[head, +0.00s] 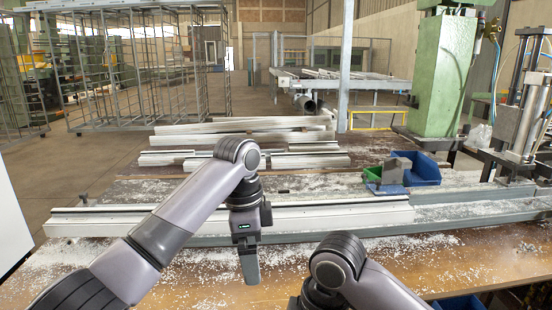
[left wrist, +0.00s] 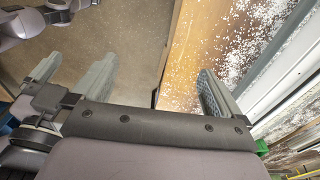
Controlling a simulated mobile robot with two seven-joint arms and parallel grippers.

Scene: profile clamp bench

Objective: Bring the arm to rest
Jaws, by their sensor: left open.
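My left gripper (head: 249,272) points down over the front of the bench, in front of the long white profile (head: 310,220). In the head view its fingers appear edge-on. The left wrist view shows its two fingers (left wrist: 152,80) spread wide with nothing between them. Below them are the bench edge and the floor. My right arm enters the head view at the bottom right; its gripper is out of the picture.
The wooden bench top (head: 400,262) is strewn with white chips. A blue bin (head: 424,170), a green tray (head: 384,188) and a grey block (head: 394,172) stand behind the profile. A green column machine (head: 440,80) and cylinders (head: 528,120) stand at right. More profiles (head: 240,135) lie behind.

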